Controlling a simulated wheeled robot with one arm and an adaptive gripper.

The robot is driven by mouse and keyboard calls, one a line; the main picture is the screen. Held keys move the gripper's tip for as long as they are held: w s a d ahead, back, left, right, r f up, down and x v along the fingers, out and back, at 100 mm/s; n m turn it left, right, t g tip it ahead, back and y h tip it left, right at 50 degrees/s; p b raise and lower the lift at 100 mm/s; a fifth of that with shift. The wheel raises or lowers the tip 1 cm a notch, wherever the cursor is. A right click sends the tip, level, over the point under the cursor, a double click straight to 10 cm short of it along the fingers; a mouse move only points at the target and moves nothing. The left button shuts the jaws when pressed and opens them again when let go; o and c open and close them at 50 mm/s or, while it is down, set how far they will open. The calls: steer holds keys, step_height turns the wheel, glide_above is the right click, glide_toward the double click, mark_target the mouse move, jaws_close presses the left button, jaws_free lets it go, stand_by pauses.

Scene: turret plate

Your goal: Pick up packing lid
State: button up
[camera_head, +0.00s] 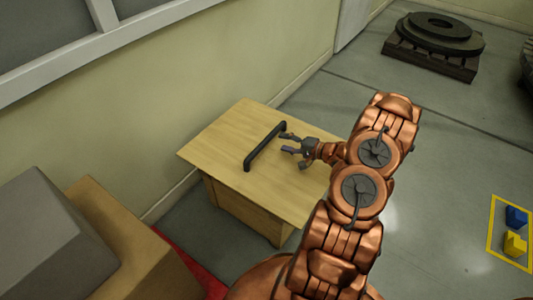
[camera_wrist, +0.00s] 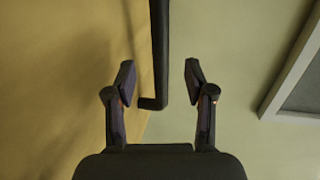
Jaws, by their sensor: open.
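The packing lid appears to be the pale wooden top (camera_head: 222,138) of a wooden crate in the head view, with a long black bar handle (camera_head: 262,150) across it. The wooden surface also fills the left of the wrist view (camera_wrist: 60,80). My gripper (camera_head: 286,143) is open and empty, just right of the handle, near its far half. In the wrist view the handle (camera_wrist: 160,40) runs upward between the fingers of my gripper (camera_wrist: 159,72), with one bent end below the fingertips. I cannot tell how deep it sits between them.
The crate (camera_head: 240,210) stands near a pale wall (camera_head: 240,60). Grey and brown boxes (camera_head: 60,240) stand at the lower left. A dark round turret plate on a pallet (camera_head: 435,40) is at the upper right. A yellow floor square (camera_head: 492,225) holds blue and yellow blocks. Grey floor between is clear.

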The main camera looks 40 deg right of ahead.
mark_target(272, 138)
steer(key=shift+b+x, duration=0.35)
steer(key=shift+x, duration=0.65)
steer(key=shift+d+b+x, duration=0.1)
steer(key=shift+b+x, duration=0.45)
steer(key=shift+x, duration=0.85)
steer(key=shift+d+b+x, duration=0.15)
steer(key=shift+b+x, duration=0.4)
steer(key=shift+x, duration=0.85)
steer(key=shift+w, duration=0.1)
steer(key=shift+c, duration=0.4)
jaws_close()
